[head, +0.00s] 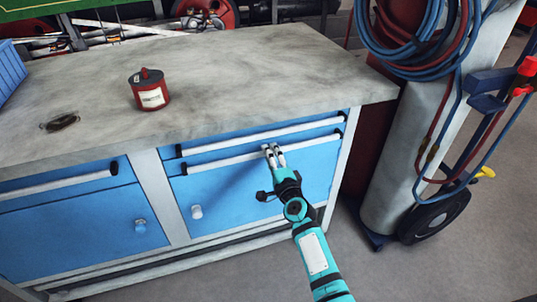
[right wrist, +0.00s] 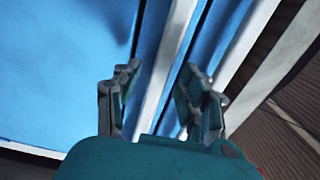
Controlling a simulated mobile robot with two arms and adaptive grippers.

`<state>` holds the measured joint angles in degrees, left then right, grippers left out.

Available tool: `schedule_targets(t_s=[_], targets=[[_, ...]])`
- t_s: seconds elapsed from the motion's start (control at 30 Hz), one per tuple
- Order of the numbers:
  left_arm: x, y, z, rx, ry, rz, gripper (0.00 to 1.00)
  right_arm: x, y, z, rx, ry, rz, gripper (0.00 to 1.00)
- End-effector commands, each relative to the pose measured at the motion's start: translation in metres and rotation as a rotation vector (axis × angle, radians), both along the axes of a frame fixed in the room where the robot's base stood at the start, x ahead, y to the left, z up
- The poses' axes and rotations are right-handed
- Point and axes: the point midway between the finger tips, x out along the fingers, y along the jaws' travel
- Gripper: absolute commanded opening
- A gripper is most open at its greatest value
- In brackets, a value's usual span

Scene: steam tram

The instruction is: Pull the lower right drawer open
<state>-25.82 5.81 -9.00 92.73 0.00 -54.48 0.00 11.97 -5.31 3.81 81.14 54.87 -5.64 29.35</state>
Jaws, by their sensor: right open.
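In the right wrist view, a white bar (right wrist: 166,75) runs between the two spread fingers (right wrist: 160,95), with gaps visible on both sides. The upper drawer's handle (head: 240,137) is just above the gripper. My left gripper is not in view.
The grey worktop (head: 230,75) carries a red tin (head: 149,91) and a small dark object (head: 60,122). A door knob (head: 196,212) sits below the drawers. A gas cylinder trolley with hoses (head: 405,150) stands to the right. The floor in front is clear.

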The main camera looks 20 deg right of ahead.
Motion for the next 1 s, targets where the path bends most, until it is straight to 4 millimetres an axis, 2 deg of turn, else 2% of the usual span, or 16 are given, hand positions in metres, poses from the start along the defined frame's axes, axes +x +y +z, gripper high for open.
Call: schedule_targets(t_s=[0.03,0.2,0.53,0.83,1.0], targets=[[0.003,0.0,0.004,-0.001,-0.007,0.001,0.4,0.008,0.0,-0.001,-0.001,-0.001,0.0,0.42],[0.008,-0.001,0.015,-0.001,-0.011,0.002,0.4,0.02,0.0,-0.001,-0.001,0.0,-0.001,0.42],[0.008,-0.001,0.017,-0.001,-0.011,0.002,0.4,0.023,0.0,0.0,-0.002,0.0,-0.001,0.41],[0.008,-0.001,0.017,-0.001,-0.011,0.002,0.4,0.023,0.0,0.0,-0.002,0.0,-0.001,0.02],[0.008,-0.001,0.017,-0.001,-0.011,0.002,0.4,0.022,0.0,-0.001,-0.002,0.001,-0.001,0.0]])
